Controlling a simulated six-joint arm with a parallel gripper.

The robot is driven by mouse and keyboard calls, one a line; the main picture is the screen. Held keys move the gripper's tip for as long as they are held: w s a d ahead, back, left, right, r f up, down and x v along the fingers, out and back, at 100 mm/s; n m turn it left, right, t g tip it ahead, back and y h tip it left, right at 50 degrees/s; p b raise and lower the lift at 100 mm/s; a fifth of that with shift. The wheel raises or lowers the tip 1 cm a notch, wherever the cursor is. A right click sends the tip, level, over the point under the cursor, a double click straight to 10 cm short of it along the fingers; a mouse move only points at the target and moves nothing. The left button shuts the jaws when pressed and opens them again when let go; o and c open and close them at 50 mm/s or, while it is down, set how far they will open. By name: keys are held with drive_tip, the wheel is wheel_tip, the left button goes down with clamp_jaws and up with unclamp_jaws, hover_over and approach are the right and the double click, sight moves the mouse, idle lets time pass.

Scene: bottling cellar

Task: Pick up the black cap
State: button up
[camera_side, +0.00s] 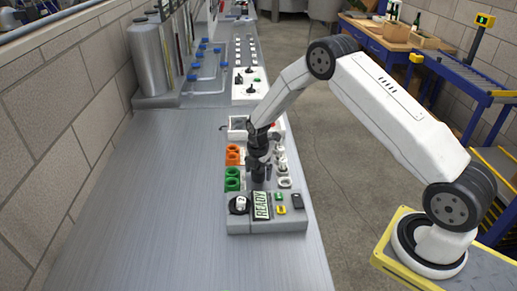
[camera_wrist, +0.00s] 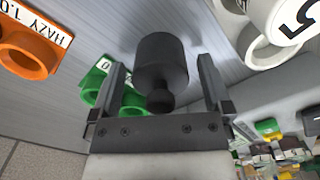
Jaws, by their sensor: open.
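The black cap (camera_wrist: 161,60), a dark cylinder with a narrower knob, shows in the wrist view between the two fingers of my gripper (camera_wrist: 160,75). The fingers are apart, one on each side of it, with a visible gap on both sides. In the side view my gripper (camera_side: 259,168) points down over the middle of the row of coloured parts, and I cannot make out the cap apart from the dark fingers there.
Orange rings (camera_side: 233,155) and green rings (camera_side: 232,179) stand left of my gripper, white ones (camera_side: 284,182) right of it. A grey console (camera_side: 240,222) with a READY display (camera_side: 262,206) is in front. The metal bench (camera_side: 160,220) is clear at left.

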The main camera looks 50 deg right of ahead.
drive_tip(key=c, duration=1.2)
drive_tip(key=shift+r, duration=0.15)
drive_tip(key=shift+r, duration=0.8)
drive_tip(key=s+a+r, duration=0.2)
drive_tip(key=s+r, duration=0.9)
drive_tip(key=s, duration=0.3)
drive_tip(key=shift+w+a, duration=0.15)
